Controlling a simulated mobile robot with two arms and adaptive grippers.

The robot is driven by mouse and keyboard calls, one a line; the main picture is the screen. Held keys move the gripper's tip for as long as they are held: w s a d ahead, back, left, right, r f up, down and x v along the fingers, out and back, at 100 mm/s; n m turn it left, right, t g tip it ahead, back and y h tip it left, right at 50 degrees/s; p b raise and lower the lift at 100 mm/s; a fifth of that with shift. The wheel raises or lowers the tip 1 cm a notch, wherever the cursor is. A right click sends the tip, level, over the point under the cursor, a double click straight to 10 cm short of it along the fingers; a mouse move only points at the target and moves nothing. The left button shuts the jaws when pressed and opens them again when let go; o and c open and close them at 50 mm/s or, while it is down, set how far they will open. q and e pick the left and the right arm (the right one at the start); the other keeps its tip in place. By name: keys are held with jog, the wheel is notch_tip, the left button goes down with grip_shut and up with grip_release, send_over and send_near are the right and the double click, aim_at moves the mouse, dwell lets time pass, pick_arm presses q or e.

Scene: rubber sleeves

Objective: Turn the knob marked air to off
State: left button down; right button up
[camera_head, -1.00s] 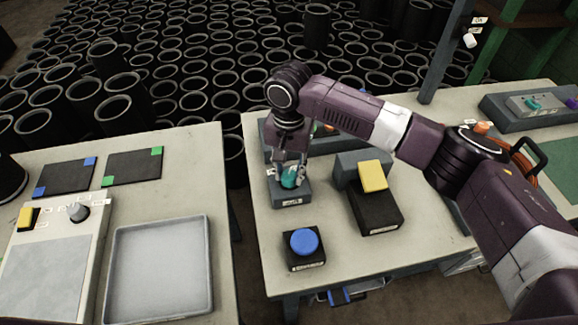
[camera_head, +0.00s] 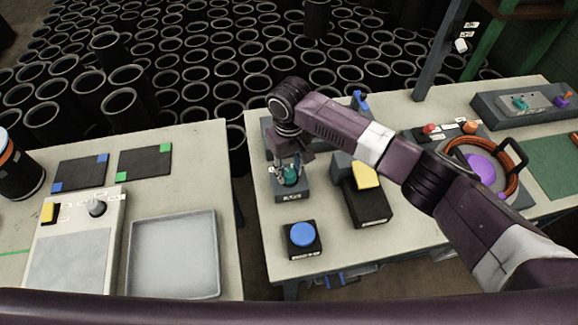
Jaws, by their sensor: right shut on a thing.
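A teal knob (camera_head: 291,176) sits on a small grey box (camera_head: 293,197) on the right-hand table. The box has a white label on its front, too small to read surely. My right gripper (camera_head: 288,171) points down from above and is shut on this teal knob, its fingers on either side and partly hiding it. The knob's exact pointing direction cannot be told. My left gripper is not in view.
A blue push button (camera_head: 302,235) stands in front of the grey box. A black block with a yellow top (camera_head: 367,174) is just right of it. A grey panel with another teal knob (camera_head: 519,103) lies far right. A grey tray (camera_head: 173,255) is on the left table.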

aim_at(289, 173)
jog(key=shift+n, duration=0.5)
jog(key=o, duration=1.1)
jog(key=shift+o, duration=0.2)
notch_tip(289, 173, up, 12)
